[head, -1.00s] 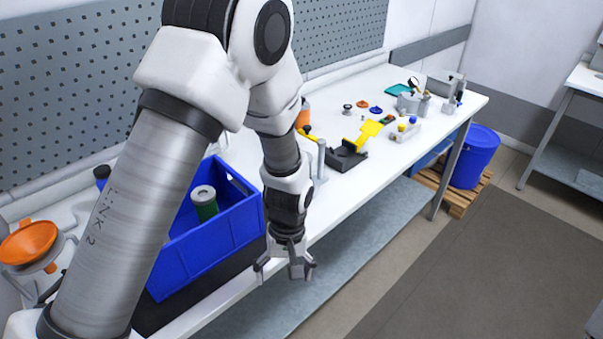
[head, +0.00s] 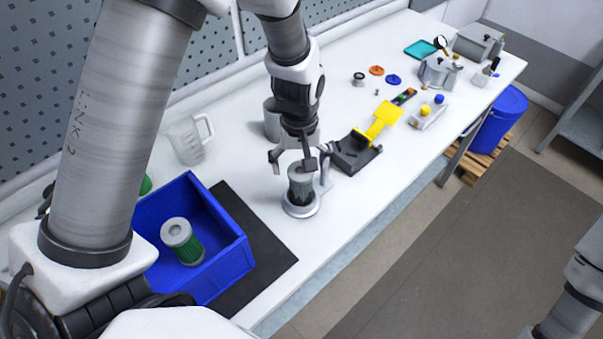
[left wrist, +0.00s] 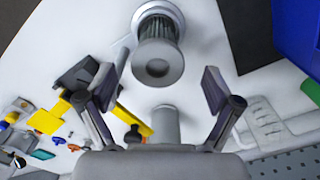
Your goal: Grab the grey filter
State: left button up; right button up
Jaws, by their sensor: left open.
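The grey filter (head: 299,187) stands upright on a round light-grey base on the white table in the head view. In the left wrist view the grey filter (left wrist: 157,52) shows its pleated side and round end cap, between and beyond the fingers. My left gripper (head: 301,160) is at the filter's top, pointing down, with its fingers spread and a finger partly hiding the filter. In the left wrist view my left gripper (left wrist: 160,84) is open and empty; I see no finger touching the filter.
A blue bin (head: 222,258) with a green filter (head: 183,242) stands at left, beside a black mat (head: 252,235). A clear jug (head: 189,138) and a grey cylinder (head: 272,120) are behind. A black and yellow holder (head: 358,153) lies close right. The table's front edge is near.

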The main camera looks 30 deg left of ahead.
aim_at(301, 171)
pick_arm(q)
jog(key=shift+s+d+f+p, duration=0.1)
jog(key=shift+s+f+p, duration=0.1)
jog(key=shift+f+p, duration=0.3)
jog(key=shift+s+d+f+p, duration=0.1)
jog(key=shift+s+f+p, duration=0.15)
jog(key=shift+f, duration=0.35)
jog(key=f, duration=0.1)
jog(key=w+f, duration=0.1)
jog(key=f, duration=0.1)
jog(key=shift+w+a, duration=0.25)
jog(key=shift+w+f, duration=0.1)
jog(key=shift+w, duration=0.05)
jog(key=shift+s+r, duration=0.25)
jog(key=shift+s, duration=0.05)
jog(key=c, duration=0.5)
jog(key=shift+s+d+r, duration=0.1)
jog(key=shift+s+d, duration=0.05)
jog(key=c, duration=0.5)
jog(key=shift+c, duration=1.3)
